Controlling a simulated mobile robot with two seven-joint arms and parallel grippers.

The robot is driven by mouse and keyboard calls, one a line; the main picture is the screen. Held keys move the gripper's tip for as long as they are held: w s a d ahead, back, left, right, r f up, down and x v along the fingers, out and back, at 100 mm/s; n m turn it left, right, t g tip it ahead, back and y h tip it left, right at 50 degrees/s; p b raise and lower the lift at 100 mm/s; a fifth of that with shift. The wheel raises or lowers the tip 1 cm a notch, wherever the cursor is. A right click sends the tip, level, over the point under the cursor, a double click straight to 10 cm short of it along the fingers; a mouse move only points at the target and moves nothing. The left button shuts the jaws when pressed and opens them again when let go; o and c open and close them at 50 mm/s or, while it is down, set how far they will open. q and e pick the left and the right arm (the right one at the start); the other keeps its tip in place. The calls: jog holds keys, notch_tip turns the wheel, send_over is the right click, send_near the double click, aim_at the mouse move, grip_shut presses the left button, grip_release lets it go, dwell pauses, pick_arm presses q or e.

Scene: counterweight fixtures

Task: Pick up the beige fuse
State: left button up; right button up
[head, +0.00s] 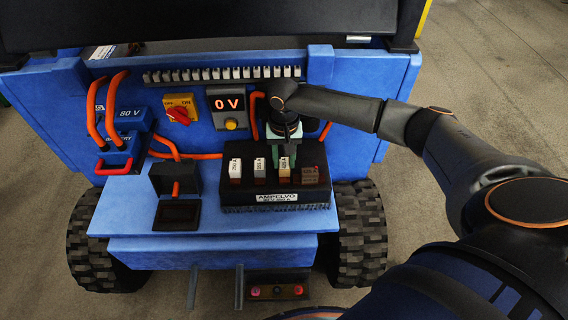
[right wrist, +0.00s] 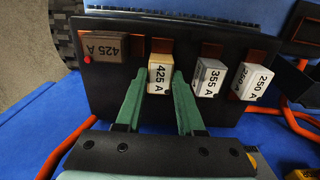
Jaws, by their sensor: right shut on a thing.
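In the head view the right gripper (head: 284,150) reaches down over the fuse from behind. The fuse appears still seated in the block; its lower end is hidden. My left gripper is not in view.
A white 250 A fuse (right wrist: 255,82), a grey 355 A fuse (right wrist: 210,76) and a brown 425 A fuse (right wrist: 102,47) share the block.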

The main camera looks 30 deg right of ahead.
aim_at(284, 163)
jog(key=shift+r, duration=0.15)
grip_shut()
